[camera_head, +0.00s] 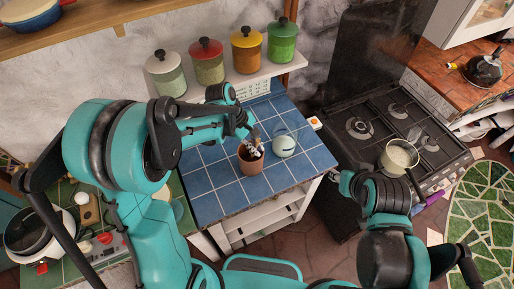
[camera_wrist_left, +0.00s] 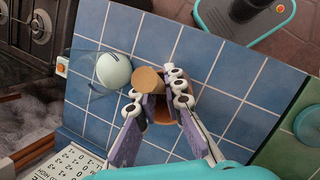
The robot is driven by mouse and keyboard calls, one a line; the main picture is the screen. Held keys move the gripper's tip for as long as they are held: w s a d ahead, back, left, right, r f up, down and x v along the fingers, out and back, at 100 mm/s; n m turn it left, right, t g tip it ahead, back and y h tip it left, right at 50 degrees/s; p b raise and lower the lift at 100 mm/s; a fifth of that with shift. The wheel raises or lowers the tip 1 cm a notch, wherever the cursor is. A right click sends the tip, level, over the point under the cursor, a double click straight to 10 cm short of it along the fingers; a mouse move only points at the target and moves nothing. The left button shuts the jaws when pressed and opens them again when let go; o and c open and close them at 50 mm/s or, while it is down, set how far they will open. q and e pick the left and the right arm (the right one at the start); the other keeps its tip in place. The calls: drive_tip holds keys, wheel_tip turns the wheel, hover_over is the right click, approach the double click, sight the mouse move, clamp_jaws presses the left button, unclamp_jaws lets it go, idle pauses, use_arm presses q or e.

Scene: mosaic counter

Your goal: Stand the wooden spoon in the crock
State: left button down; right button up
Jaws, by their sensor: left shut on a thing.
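The terracotta crock (camera_head: 251,161) stands upright on the blue tiled counter. My left gripper (camera_head: 249,136) is just above its mouth in the head view. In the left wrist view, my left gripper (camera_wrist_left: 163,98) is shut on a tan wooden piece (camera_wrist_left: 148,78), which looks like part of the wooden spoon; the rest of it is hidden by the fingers. An orange-brown patch of the crock (camera_wrist_left: 161,113) shows between the fingers. I cannot tell whether the spoon's lower end is inside the crock. My right gripper (camera_head: 343,180) is small and dark beside the counter; its opening is unclear.
A glass bowl with a pale round thing (camera_head: 284,145) stands close right of the crock. Several lidded canisters (camera_head: 208,62) line the shelf behind. A stove with a pan (camera_head: 399,157) is at the right. The blue tiles (camera_head: 212,172) left of the crock are clear.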

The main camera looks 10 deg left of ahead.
use_arm(q)
drive_tip(key=c, duration=0.7)
unclamp_jaws()
drive_tip(key=shift+c, duration=0.2)
drive_tip(key=shift+r+p, duration=3.45)
drive_tip(key=shift+r, duration=1.55)
